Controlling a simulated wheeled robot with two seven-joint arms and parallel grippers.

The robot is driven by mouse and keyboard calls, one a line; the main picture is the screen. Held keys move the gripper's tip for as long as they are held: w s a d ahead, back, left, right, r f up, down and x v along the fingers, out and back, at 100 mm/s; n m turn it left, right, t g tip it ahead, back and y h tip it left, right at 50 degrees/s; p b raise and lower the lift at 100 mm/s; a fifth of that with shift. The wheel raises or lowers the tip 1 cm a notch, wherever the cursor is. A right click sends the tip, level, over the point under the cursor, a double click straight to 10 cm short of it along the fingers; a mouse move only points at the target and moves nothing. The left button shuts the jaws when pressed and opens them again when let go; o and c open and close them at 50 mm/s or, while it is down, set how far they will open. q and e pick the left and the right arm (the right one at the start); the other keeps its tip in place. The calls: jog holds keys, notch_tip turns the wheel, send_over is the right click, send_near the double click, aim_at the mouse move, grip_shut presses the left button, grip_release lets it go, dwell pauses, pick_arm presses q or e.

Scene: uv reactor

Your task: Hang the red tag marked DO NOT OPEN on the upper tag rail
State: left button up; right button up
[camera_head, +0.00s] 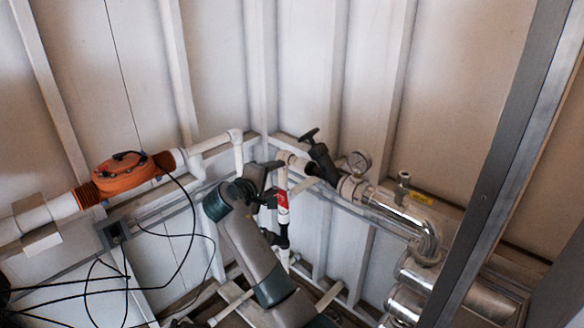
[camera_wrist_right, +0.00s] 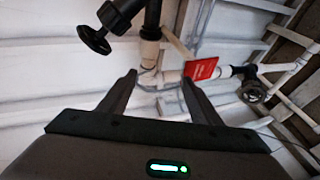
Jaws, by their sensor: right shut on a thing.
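The red tag (camera_head: 283,200) shows in the head view beside the vertical pipe in the corner. In the right wrist view the red tag (camera_wrist_right: 201,69) is at the tip of the right-hand finger; its lettering is too small to read. My right gripper (camera_head: 268,190) is at the tag, partly hidden by its own wrist. I cannot make out the upper tag rail for certain. My left gripper is not in view.
An orange pipe unit (camera_head: 126,175) is at left, with black cables below. Shiny pipes (camera_head: 402,222) and a grey post (camera_head: 505,150) are farther right.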

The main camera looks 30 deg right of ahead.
aim_at(292, 164)
jog(key=w+d, duration=0.2)
jog(key=w+d+p, duration=0.1)
jog(key=w+d, duration=0.1)
jog(key=d, duration=0.1)
jog(key=w+d+p, duration=0.1)
jog(key=w+d, duration=0.1)
jog(key=d, duration=0.1)
jog(key=shift+w, duration=0.15)
jog(key=shift+w+d+r+p, duration=0.1)
jog(key=shift+w+d+p, duration=0.25)
jog(key=shift+d+p, duration=0.15)
jog(key=shift+w+d+f+p, duration=0.1)
jog(key=shift+d+f+p, duration=0.05)
jog(key=shift+f+p, duration=0.25)
jog(key=shift+w+d+f+p, duration=0.15)
jog(key=shift+f+p, duration=0.1)
jog(key=shift+f, duration=0.15)
jog(key=shift+f+p, duration=0.35)
jog(key=shift+f, duration=0.45)
jog(key=o, duration=1.3)
jog(key=shift+f, duration=0.15)
